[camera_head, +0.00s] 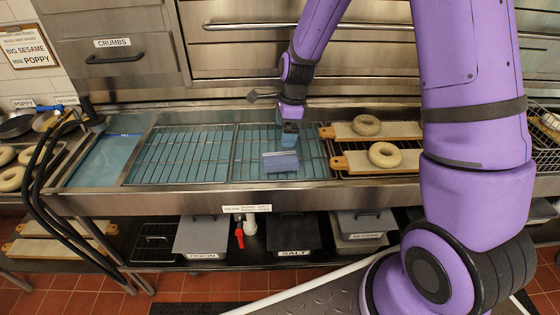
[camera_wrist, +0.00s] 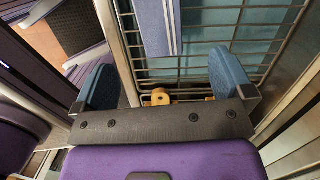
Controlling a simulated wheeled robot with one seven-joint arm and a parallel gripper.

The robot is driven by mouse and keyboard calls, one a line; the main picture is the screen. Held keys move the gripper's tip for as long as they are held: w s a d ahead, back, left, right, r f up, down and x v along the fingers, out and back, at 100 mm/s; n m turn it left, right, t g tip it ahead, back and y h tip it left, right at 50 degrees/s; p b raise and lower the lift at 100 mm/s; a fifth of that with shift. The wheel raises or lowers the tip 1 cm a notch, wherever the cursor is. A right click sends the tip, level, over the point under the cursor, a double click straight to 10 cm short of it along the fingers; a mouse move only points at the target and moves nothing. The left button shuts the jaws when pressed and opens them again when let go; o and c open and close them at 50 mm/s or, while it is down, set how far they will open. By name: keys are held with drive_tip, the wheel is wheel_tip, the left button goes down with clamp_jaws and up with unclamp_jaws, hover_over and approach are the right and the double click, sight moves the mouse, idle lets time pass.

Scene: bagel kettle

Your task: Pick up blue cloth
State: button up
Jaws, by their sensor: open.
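The blue cloth (camera_head: 280,163) is a folded grey-blue piece with pale stripes. It lies on the wire rack in the metal trough, near the front rail. It also shows in the wrist view (camera_wrist: 157,25), at the top between the lines of my two blue fingers. My gripper (camera_head: 289,135) is just behind and above the cloth in the head view. In the wrist view my gripper (camera_wrist: 164,75) is open and empty, its fingers wide apart. The cloth lies beyond the fingertips there; whether anything touches is not clear.
Wire racks (camera_head: 180,152) cover the blue-bottomed trough. To the right, two boards with bagels (camera_head: 383,154) lie across the rack, their wooden handles pointing left. The trough's front metal rail (camera_head: 200,201) is close to the cloth. Black hoses (camera_head: 50,165) hang at the left.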

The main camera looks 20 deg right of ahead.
sight(280, 157)
drive_tip(key=f, duration=0.3)
drive_tip(key=a+f, duration=0.1)
drive_tip(key=f, duration=0.7)
drive_tip(key=shift+a, duration=0.25)
drive_tip(key=shift+w, duration=0.1)
drive_tip(key=shift+r, duration=0.1)
drive_tip(key=c, duration=1)
